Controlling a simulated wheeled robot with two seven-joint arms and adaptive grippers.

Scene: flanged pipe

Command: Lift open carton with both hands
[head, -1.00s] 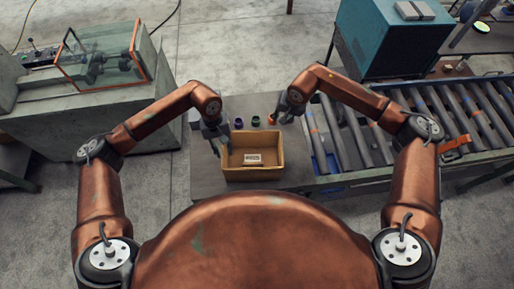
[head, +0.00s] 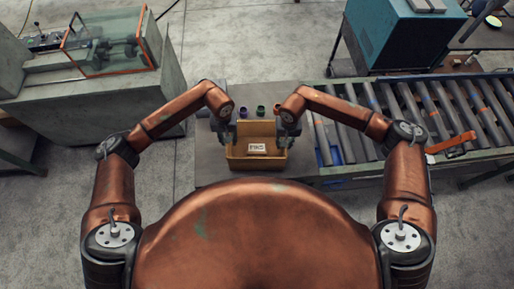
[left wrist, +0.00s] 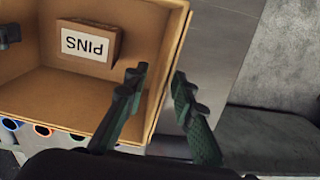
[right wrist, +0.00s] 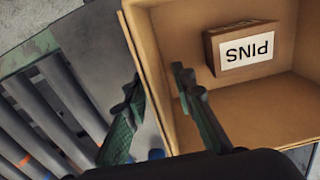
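An open tan carton (head: 257,164) stands on the grey table in front of me. A small brown box labelled PINS (head: 257,148) lies inside it, and it also shows in the left wrist view (left wrist: 87,43) and right wrist view (right wrist: 243,48). My left gripper (left wrist: 160,80) is open, with one finger inside the carton and one outside its side wall. My right gripper (right wrist: 157,82) is open and straddles the opposite side wall the same way. Gaps show between fingers and walls, though contact lower down is hidden.
A machine with a clear guard (head: 105,45) stands at left.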

